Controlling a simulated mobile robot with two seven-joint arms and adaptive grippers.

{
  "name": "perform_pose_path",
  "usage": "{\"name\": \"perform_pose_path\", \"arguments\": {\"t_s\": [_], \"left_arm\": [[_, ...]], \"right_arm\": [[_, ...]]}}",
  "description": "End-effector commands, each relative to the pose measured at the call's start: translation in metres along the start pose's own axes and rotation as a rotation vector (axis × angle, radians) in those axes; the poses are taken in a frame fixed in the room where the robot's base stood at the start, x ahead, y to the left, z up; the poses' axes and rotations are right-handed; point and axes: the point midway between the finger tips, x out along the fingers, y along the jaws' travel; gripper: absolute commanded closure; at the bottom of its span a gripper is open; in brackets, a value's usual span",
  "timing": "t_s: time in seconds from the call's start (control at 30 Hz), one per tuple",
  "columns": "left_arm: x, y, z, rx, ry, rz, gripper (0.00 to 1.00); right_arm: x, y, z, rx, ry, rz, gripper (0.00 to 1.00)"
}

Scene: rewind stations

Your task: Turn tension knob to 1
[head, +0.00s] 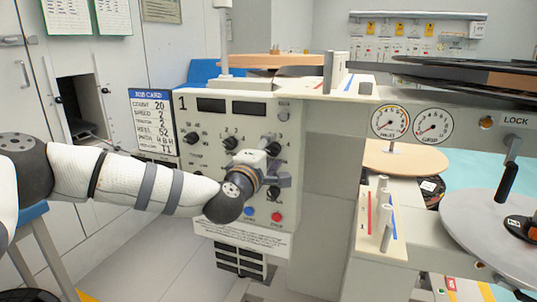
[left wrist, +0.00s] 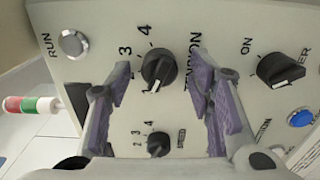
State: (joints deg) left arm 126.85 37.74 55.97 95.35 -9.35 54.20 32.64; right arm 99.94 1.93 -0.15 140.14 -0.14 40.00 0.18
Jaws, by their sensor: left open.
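The tension knob (left wrist: 158,68) is black with a white pointer line. In the left wrist view it sits on the cream panel beside the word TENSION, and its pointer is turned toward the 1 mark. My left gripper (head: 273,168) is in front of the right part of the control panel (head: 200,165) in the head view. It is open, with one purple-padded finger on each side of the knob. I cannot tell whether either pad touches the knob. The left finger covers part of the scale. My right gripper is not in view.
A smaller knob (left wrist: 158,145) and the power knob (left wrist: 282,70) are close to the fingers. A blue button (head: 249,211) and a red button (head: 277,216) are below the gripper. A job card (head: 152,122) is left of the panel. Reels and gauges stand at the right.

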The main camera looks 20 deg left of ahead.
Motion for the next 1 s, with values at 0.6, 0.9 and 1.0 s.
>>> {"name": "perform_pose_path", "arguments": {"t_s": [0.6,0.9,1.0], "left_arm": [[-0.117,0.0,0.0,0.0,-0.002,0.0,0.52],[-0.12,0.0,0.0,0.0,0.0,0.0,0.52],[-0.12,0.0,0.0,0.0,0.0,0.0,0.52]], "right_arm": [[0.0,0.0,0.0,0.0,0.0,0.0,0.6],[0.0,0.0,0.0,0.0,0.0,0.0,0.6],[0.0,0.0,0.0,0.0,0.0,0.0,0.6]]}}
